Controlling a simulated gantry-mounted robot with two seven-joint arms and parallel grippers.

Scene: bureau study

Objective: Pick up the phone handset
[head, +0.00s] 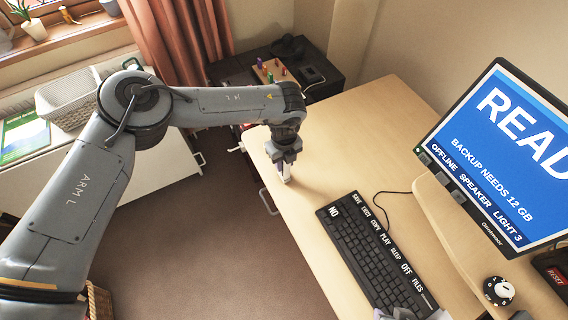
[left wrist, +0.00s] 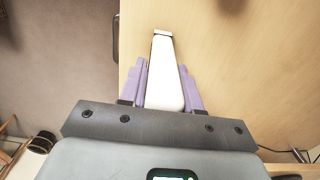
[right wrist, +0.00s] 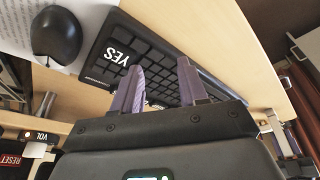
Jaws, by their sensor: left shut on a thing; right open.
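A long, pale white thing, by its shape the phone handset (left wrist: 166,75), is between the two purple fingers of my left gripper (left wrist: 163,68). In the head view my left gripper (head: 284,160) points down over the desk's left part, shut on the handset (head: 286,174). The handset's lower end is at or just above the desk; I cannot tell whether it touches. My right gripper (right wrist: 160,66) is open and empty above the keyboard (right wrist: 168,75); only a little of it shows at the bottom edge of the head view.
The keyboard (head: 372,258) lies on the wooden desk (head: 360,130), its cable running behind. A monitor (head: 505,150) stands at the right, with a round dial (head: 499,291) below. A dark cabinet (head: 225,72) holds small coloured items. A black mouse (right wrist: 57,33) lies on paper. The desk's middle is clear.

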